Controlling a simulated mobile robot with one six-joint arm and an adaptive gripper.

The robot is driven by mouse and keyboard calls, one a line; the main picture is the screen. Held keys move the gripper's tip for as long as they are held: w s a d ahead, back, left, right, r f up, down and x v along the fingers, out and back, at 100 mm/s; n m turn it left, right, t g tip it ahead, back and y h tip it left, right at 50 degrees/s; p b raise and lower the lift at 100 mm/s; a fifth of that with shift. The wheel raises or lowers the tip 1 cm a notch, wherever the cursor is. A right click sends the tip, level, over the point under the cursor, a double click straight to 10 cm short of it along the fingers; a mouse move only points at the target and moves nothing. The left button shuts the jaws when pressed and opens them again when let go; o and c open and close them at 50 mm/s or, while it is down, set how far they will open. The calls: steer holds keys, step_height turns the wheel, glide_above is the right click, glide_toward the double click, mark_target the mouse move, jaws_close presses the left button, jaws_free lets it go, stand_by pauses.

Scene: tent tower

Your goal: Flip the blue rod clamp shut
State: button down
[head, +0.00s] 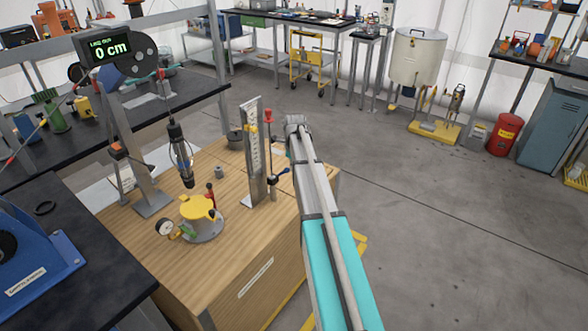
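A small blue lever (284,171), which looks like the blue rod clamp, sits low on the thin upright rod (270,150) beside the tall scale plate (252,150). It sticks out to the right of the rod, and it is too small to tell whether it is open or shut. A red clamp or cap (268,117) sits at the rod's top. My arm reaches up from the bottom of the picture, just right of the rod, and ends beyond it. My gripper is not visible; the arm's end hides it or it points away.
The stand is on a wooden bench (235,260). A yellow-topped fixture (197,207) with a dial gauge (165,226) stands to its left, under a hanging tool (181,155). A display (110,49) reads 0 cm. Open floor (450,230) lies to the right.

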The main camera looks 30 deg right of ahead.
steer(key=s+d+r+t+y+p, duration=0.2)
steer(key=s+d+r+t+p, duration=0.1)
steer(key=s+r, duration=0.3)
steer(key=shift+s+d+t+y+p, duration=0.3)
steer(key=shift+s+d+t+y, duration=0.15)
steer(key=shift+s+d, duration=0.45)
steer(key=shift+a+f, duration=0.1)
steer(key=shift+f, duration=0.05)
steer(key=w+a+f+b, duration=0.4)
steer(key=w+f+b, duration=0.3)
steer(key=b, duration=0.1)
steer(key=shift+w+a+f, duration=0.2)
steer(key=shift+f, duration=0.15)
stand_by(0.4)
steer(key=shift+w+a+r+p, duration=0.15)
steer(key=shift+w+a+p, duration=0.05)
steer(key=shift+p, duration=0.1)
stand_by(0.3)
